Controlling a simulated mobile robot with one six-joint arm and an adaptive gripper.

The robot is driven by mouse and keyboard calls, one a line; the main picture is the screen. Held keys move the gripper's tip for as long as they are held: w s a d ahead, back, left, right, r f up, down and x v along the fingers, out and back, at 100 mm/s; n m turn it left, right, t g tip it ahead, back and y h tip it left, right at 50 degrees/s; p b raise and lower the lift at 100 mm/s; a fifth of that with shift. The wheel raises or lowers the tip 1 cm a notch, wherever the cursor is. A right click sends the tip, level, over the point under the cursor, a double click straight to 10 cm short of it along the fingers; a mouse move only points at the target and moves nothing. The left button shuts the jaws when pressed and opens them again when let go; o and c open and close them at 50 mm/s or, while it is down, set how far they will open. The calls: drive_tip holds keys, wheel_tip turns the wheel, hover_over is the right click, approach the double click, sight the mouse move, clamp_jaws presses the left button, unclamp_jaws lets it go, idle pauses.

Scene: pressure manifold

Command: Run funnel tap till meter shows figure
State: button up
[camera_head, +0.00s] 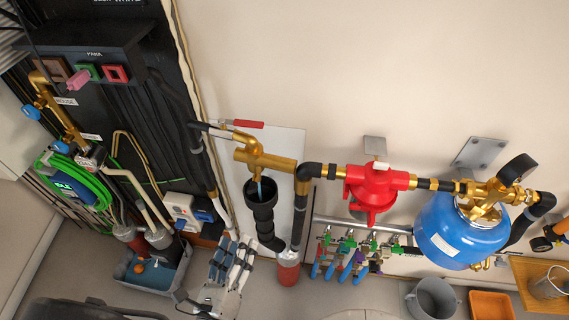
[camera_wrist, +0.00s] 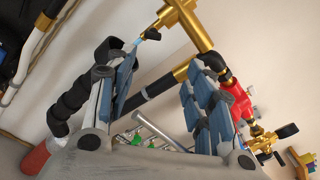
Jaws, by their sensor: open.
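A brass tap (camera_head: 262,158) juts from the pipework in the head view, with a red-ended lever (camera_head: 248,124) near its top. A thin bluish stream shows between the tap and the black funnel (camera_head: 260,197) below it. A black round gauge (camera_head: 517,168) sits above the blue vessel; its reading is not legible. My gripper (camera_head: 236,250) is open and empty, below and left of the funnel in the head view. In the wrist view my gripper (camera_wrist: 163,78) has its blue-padded fingers spread, with the brass tap (camera_wrist: 182,20) beyond them.
A red valve body (camera_head: 374,187) and a blue vessel (camera_head: 458,233) sit to the right along the pipe. Several coloured small valves (camera_head: 345,258) hang under it. A black panel with buttons (camera_head: 90,73) is at left. A grey bucket (camera_head: 434,298) stands at lower right.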

sight(252, 193)
drive_tip(key=shift+n+y, duration=0.4)
drive_tip(key=shift+n, duration=0.1)
drive_tip(key=w+b, duration=0.1)
drive_tip(key=w, duration=1)
drive_tip(key=w+d+f+b, duration=0.1)
drive_tip(key=w, duration=0.5)
drive_tip(key=shift+w+b, duration=0.1)
drive_tip(key=shift+b, duration=0.25)
drive_tip(key=shift+c, duration=0.2)
drive_tip(key=c, duration=1)
